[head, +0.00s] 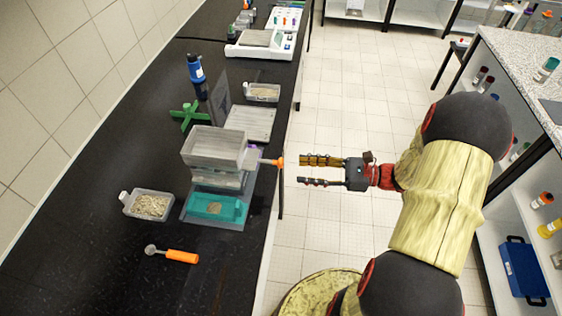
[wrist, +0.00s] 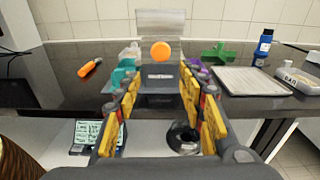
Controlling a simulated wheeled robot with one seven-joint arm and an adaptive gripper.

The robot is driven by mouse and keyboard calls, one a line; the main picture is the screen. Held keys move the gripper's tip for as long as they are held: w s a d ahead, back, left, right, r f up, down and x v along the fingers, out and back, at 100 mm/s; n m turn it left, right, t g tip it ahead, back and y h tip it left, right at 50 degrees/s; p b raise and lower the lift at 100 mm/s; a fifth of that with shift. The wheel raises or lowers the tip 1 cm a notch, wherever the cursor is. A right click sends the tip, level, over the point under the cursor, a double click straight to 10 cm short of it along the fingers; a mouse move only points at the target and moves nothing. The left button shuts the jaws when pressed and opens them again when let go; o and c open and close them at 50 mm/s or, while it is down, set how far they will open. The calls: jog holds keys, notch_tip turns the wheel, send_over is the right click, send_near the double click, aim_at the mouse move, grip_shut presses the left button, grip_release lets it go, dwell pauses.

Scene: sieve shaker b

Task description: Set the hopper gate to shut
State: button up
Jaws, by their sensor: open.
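The grey hopper (head: 213,146) stands on the black bench, with an orange knob (head: 272,162) sticking out on its right side, toward my gripper. My gripper (head: 301,171) is open and empty, just off the bench edge. Its fingers point at the knob, with a gap between. In the wrist view the round orange knob (wrist: 160,51) appears ahead and a little above the middle of my open fingers (wrist: 158,78). The hopper (wrist: 160,22) rises behind it. A teal tray (head: 213,208) sits below the hopper. The gate plate itself is hard to make out.
A tub of grains (head: 151,205) and an orange-handled scoop (head: 180,257) lie left and in front of the hopper. A green cross-shaped piece (head: 189,116), a blue bottle (head: 195,68) and a flat grey plate (head: 250,122) are behind. The aisle floor is clear.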

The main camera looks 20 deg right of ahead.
aim_at(281, 163)
jog(key=shift+m, duration=0.3)
jog(key=w+a, duration=0.1)
jog(key=a, duration=0.1)
jog(key=w+a+r+b, duration=0.1)
jog(key=w+a, duration=0.2)
jog(key=a, duration=0.1)
jog(key=shift+w+a+r, duration=0.2)
jog(key=shift+a+r, duration=0.1)
jog(key=shift+r, duration=0.05)
jog(key=shift+c, duration=0.4)
grip_shut()
